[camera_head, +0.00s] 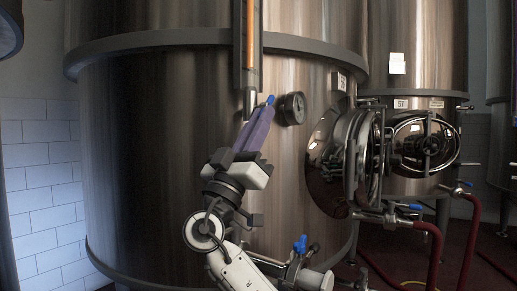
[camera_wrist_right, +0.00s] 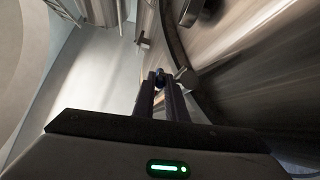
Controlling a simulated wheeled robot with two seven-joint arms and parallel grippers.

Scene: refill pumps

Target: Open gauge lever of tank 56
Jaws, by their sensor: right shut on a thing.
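The large steel tank (camera_head: 150,150) fills the middle of the head view. An orange gauge tube (camera_head: 250,35) runs down its front to a metal fitting. The gauge lever's blue end (camera_head: 270,100) shows just beyond my right fingertips, below and right of the tube. My right gripper (camera_head: 264,113) has purple-looking fingers, tilted up and closed around the lever. In the wrist view my right gripper (camera_wrist_right: 160,82) has its dark fingers close together, with the dark blue lever end (camera_wrist_right: 159,76) between the tips. The fingers hide most of the lever. My left gripper is out of view.
A round dial (camera_head: 292,108) sits just right of the lever. An open round hatch door (camera_head: 333,160) juts out on the right. A blue-handled valve (camera_head: 300,244) stands below. A second tank (camera_head: 400,45) with red hoses (camera_head: 434,255) is farther right.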

